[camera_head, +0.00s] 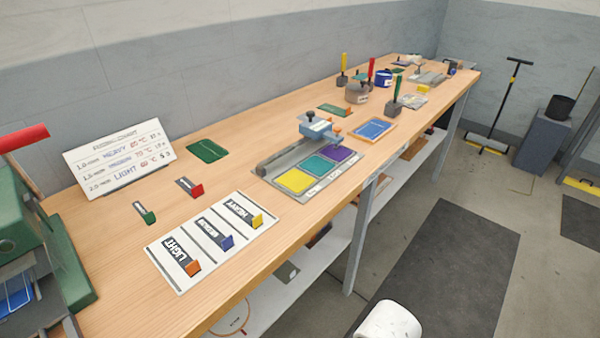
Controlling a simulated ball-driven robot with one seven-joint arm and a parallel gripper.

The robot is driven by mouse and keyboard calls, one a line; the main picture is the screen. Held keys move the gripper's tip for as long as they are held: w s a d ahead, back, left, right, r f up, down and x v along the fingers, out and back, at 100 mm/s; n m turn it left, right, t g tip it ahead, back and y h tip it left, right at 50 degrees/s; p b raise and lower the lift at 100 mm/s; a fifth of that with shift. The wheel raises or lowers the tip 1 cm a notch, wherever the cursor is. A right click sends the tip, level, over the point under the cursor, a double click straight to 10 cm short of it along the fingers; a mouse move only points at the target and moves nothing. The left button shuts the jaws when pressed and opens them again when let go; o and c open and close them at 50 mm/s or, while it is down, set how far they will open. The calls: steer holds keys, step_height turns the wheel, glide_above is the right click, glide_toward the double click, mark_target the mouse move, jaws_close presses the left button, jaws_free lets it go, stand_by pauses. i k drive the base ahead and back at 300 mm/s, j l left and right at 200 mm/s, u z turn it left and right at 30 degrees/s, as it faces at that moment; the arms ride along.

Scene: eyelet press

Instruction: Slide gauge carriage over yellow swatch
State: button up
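The gauge carriage (316,128), a blue-grey block with orange parts, sits at the far end of a grey swatch tray (270,166) on the workbench. The tray holds a yellow swatch (296,181) at the near end, a teal swatch (319,165) in the middle and a purple swatch (341,153) at the far end. The carriage stands beside the purple swatch's far-left edge, away from the yellow one, which is uncovered. My gripper is not in view; a white rounded part at the bottom edge seems to be my arm.
A white board (213,240) with three labelled slots lies on the near bench. A chart sign (118,158) and a green machine (30,240) stand at left. Floor in front has a dark mat (450,265).

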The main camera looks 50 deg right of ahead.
mark_target(316, 129)
steer(key=i+l+u, duration=0.1)
steer(key=l+u, duration=0.35)
steer(key=l, duration=1)
